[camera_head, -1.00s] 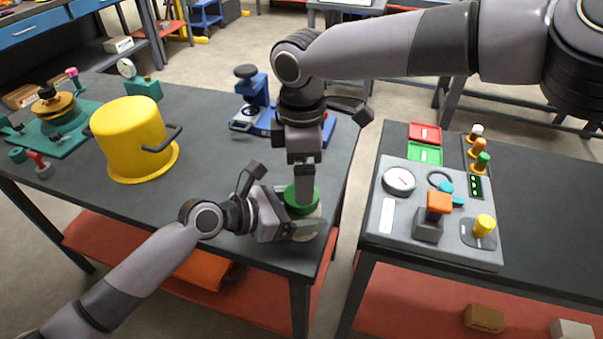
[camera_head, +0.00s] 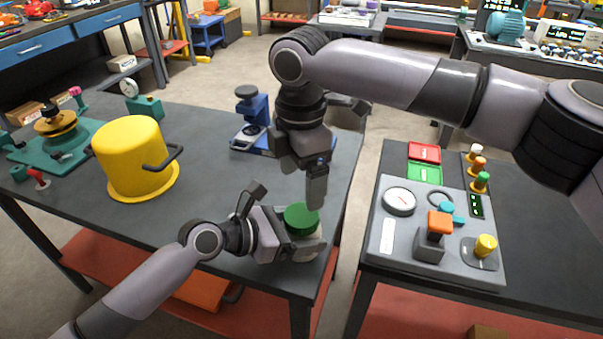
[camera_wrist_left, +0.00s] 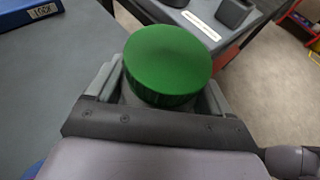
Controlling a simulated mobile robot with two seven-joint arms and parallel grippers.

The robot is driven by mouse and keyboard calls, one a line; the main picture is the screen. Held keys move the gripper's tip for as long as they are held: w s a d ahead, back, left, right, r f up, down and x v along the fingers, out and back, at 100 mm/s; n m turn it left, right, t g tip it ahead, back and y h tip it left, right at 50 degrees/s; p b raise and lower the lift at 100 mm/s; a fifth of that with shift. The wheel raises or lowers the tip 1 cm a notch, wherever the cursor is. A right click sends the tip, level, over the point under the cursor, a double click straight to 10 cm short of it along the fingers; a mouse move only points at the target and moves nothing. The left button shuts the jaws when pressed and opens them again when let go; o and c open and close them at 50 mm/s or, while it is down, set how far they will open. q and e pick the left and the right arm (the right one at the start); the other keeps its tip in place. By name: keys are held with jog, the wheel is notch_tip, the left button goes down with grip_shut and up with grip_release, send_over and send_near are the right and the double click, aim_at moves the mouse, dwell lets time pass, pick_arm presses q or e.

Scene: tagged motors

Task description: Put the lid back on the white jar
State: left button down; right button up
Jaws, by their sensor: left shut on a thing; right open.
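The green lid (camera_head: 301,217) sits on top of the white jar (camera_head: 306,238) at the near right corner of the left table. The lid looks level; whether it is screwed tight cannot be told. My left gripper (camera_head: 298,243) is shut around the jar's sides below the lid. In the left wrist view the lid (camera_wrist_left: 168,62) fills the space above the two fingers and hides most of the jar. My right gripper (camera_head: 312,192) is open and empty, pointing down, just above and behind the lid and apparently clear of it.
A yellow pot (camera_head: 133,155) stands to the left and a blue device (camera_head: 252,118) stands behind my right gripper. Across a gap to the right, a grey panel (camera_head: 385,262) with a gauge and knobs lies on another table. The tabletop between pot and jar is clear.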

aim_at(300, 215)
jog(key=shift+f, duration=0.1)
dwell(0.3)
jog(key=shift+f, duration=3.9)
jog(key=c, duration=1.1)
jog(key=m, duration=0.4)
jog(key=shift+m, duration=0.4)
jog(key=m, duration=0.5)
jog(key=o, duration=1.2)
jog(key=shift+c, duration=0.2)
jog(key=shift+s, duration=0.1)
